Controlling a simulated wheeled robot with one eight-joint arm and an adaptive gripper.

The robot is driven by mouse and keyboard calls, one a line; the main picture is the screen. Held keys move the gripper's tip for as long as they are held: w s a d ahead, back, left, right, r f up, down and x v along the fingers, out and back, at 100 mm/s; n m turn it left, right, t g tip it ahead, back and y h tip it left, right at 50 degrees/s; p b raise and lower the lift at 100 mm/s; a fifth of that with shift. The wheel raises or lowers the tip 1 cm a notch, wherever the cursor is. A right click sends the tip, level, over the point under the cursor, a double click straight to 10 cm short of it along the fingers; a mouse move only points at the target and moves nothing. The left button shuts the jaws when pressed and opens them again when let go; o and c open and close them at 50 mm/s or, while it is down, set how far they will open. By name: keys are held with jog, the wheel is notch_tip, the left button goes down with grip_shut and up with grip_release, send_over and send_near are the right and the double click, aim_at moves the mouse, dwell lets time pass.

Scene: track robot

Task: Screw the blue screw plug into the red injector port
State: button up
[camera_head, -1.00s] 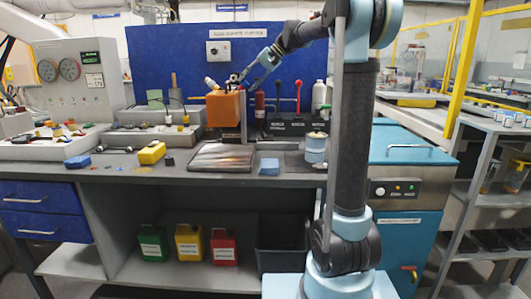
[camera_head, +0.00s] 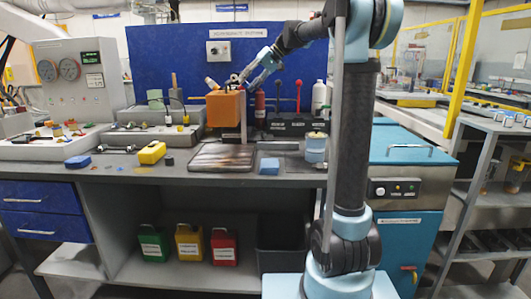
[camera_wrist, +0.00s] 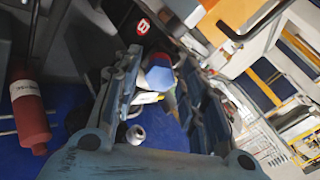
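In the head view my gripper (camera_head: 243,82) is beside the upper right of the orange box (camera_head: 224,109), with its fingers spread. In the wrist view the two fingers of my gripper (camera_wrist: 158,95) stand apart. A small blue piece (camera_wrist: 160,78) shows between them, with white and red parts close by. It may be the blue screw plug, but I cannot tell for sure. I see no clear contact with the fingers. I cannot make out the red injector port with certainty.
A red bottle (camera_wrist: 30,110) is at the left of the wrist view. On the bench are a dark tray (camera_head: 222,157), a yellow block (camera_head: 151,153), a blue pad (camera_head: 269,166) and a blue-and-white canister (camera_head: 316,146). The bench front is partly clear.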

jog(key=n, duration=0.4)
jog(key=shift+n, duration=1.3)
jog(key=shift+n, duration=0.7)
jog(key=n, duration=0.3)
jog(key=shift+n, duration=0.4)
jog(key=n, duration=0.4)
jog(key=shift+n, duration=1.5)
